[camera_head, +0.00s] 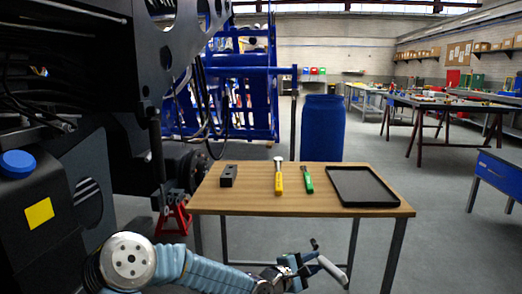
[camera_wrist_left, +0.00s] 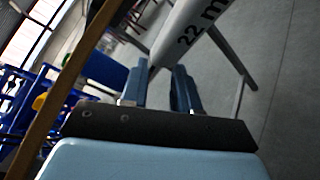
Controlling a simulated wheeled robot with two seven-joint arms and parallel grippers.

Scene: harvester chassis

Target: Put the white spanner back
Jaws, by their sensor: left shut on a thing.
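My left gripper (camera_head: 308,261) is in front of the wooden table's near edge, low in the head view. It is shut on the white spanner (camera_head: 333,270), which sticks out to the right of the fingers and is tilted. In the left wrist view the white spanner (camera_wrist_left: 197,28) runs across the tips of the blue fingers (camera_wrist_left: 160,78), with "22 m" printed on its shaft. Its far end is cut off there. My right gripper is not in view.
The wooden table (camera_head: 240,200) bears a black block (camera_head: 228,176), a yellow-handled tool (camera_head: 278,179), a green-handled tool (camera_head: 307,180) and an empty black tray (camera_head: 362,186). A blue barrel (camera_head: 323,128) stands behind it. Dark machinery (camera_head: 75,185) fills the left.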

